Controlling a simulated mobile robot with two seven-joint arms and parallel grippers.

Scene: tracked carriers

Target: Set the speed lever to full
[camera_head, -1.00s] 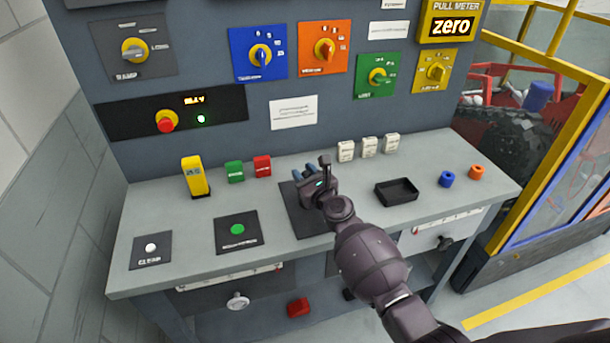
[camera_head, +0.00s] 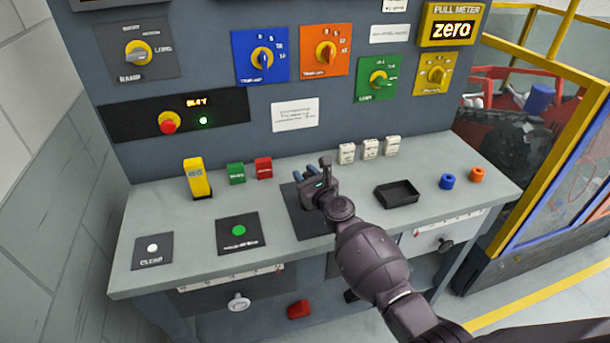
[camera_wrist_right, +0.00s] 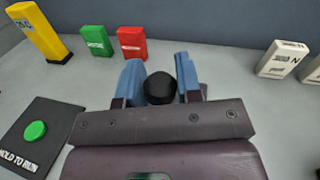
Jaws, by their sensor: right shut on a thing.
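The speed lever shows as a round black knob (camera_wrist_right: 160,88) between the two blue fingers of my right gripper (camera_wrist_right: 160,80) in the right wrist view. My right gripper (camera_head: 310,174) is shut on this knob, over a dark plate (camera_head: 297,222) on the bench top in the head view. The hand hides the lever's shaft and most of the plate, so I cannot tell the lever's exact tilt. A small orange display (camera_head: 197,102) on the panel is lit; its word looks like "SLOY" or "SLOW". My left gripper is not in view.
A yellow block (camera_head: 197,178), a green block (camera_head: 236,173) and a red block (camera_head: 264,168) stand left of the hand. White blocks (camera_head: 370,148) stand behind it to the right. A black tray (camera_head: 397,192) lies to its right. A green button (camera_head: 239,230) is front left.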

